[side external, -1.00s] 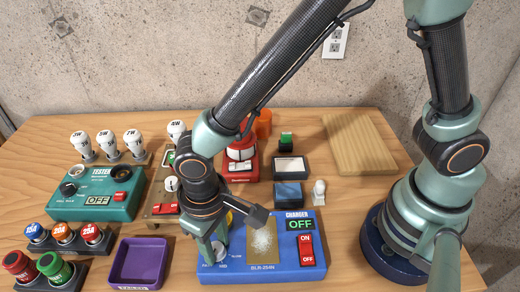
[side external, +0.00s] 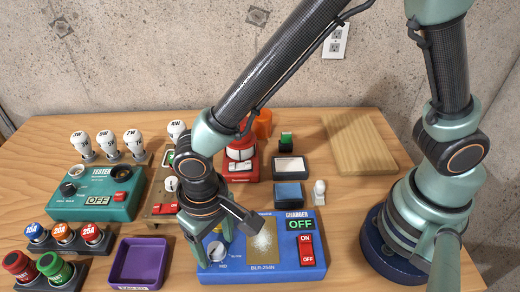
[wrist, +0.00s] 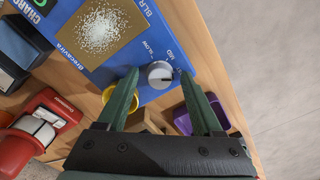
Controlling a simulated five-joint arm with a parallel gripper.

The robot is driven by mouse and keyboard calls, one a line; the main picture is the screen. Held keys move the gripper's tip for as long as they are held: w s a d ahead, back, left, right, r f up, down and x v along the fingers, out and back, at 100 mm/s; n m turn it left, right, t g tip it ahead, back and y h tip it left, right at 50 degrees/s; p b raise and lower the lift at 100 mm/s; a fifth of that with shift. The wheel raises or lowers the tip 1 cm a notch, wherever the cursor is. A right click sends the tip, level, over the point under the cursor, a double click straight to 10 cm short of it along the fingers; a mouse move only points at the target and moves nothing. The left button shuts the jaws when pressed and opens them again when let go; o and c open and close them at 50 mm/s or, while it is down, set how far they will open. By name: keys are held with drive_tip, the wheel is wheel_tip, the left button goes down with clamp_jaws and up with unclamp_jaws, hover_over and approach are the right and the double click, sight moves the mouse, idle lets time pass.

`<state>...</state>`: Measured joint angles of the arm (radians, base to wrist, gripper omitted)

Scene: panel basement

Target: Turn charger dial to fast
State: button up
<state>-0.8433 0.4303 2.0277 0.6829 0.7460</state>
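The charger (side external: 285,262) is a blue box near the front of the table. Its sign reads OFF, with a red ON/OFF switch beside it. The dial (side external: 216,251) is a pale grey round knob on the charger's left part. In the wrist view the dial (wrist: 160,74) sits between my fingertips, with a gap on each side. SLOW and MID labels are readable beside it; a third label is not clearly readable. I cannot tell exactly which label its mark points to. My gripper (wrist: 160,77) is open and empty, just above the dial.
A purple tray (side external: 115,284) stands left of the charger. A green tester box (side external: 125,208) and a board with bulbs are behind it. Colored buttons (side external: 60,272) are at far left. A red device (side external: 240,165) and small boxes stand behind the charger. A yellow cup (wrist: 122,104) is close to it.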

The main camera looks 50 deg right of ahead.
sight(216, 248)
idle(0.3)
wheel_tip(216, 248, up, 12)
idle(0.5)
wheel_tip(216, 248, down, 12)
drive_tip(key=n, duration=0.3)
idle(0.7)
drive_tip(key=shift+c, duration=0.3)
